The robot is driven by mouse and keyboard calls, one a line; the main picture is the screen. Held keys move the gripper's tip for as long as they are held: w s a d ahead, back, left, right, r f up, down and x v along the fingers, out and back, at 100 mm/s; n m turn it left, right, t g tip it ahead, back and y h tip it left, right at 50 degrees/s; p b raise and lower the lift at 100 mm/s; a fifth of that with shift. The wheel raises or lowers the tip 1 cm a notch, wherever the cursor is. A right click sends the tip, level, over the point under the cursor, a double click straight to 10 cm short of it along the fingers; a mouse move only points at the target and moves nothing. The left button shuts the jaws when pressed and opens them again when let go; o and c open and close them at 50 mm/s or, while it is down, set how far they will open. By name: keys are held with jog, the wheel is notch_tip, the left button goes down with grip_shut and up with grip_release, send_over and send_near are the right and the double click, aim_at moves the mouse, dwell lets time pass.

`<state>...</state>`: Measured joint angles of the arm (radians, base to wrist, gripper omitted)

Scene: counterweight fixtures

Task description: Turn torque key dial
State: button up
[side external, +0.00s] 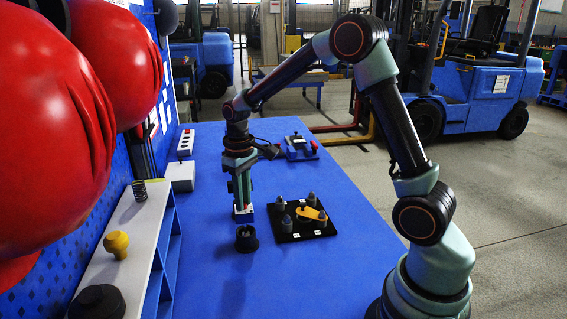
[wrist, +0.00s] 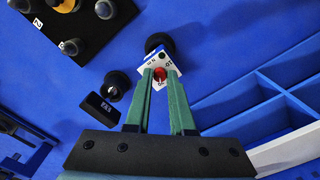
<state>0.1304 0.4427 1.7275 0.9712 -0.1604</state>
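The torque key dial is a small white plate with dark markings (wrist: 150,63) and a red knob (wrist: 159,75) in the wrist view.
A black cup (side external: 246,238) stands just in front of the dial. A black plate (side external: 290,235) with grey posts and a yellow piece lies to the right. A blue shelf with a white top (side external: 140,235) runs along the left. The table front is clear.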

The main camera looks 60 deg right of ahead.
jog(key=o, duration=0.3)
jog(key=shift+r, duration=0.1)
notch_tip(320, 180, up, 12)
jog(key=shift+f, duration=0.1)
dwell(0.4)
jog(key=s+a+t, duration=0.2)
jog(key=s, duration=0.3)
jog(key=s+a+t, duration=0.1)
jog(key=s, duration=0.3)
jog(key=s+a+t, duration=0.2)
jog(key=s, duration=0.3)
jog(key=shift+s+a+r+t, duration=0.3)
jog(key=shift+a+r, duration=0.05)
